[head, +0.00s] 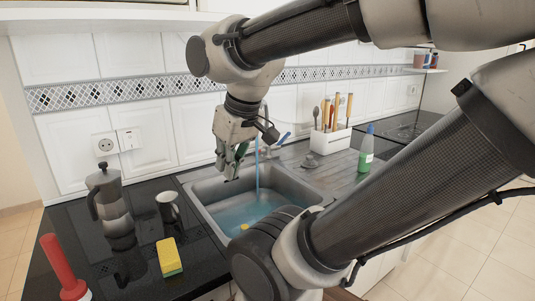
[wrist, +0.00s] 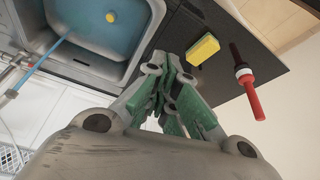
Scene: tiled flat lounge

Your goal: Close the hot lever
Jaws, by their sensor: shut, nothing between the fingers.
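The tap (head: 267,152) stands at the back of the sink. A blue lever (head: 284,138) sticks out on its right side. A blue stream of water (head: 257,178) falls from the tap into the sink. My gripper (head: 231,177) points down over the sink's back left part, just left of the tap, shut and empty. In the wrist view, my green-padded gripper (wrist: 172,72) is closed, and the tap (wrist: 14,76) and the stream (wrist: 45,60) are at the left edge.
The sink (head: 213,196) holds water and a small yellow object (head: 244,227). A moka pot (head: 110,205), mug (head: 168,211), yellow sponge (head: 169,257) and red-handled object (head: 62,266) stand left. A utensil holder (head: 330,141) and green bottle (head: 366,152) are right.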

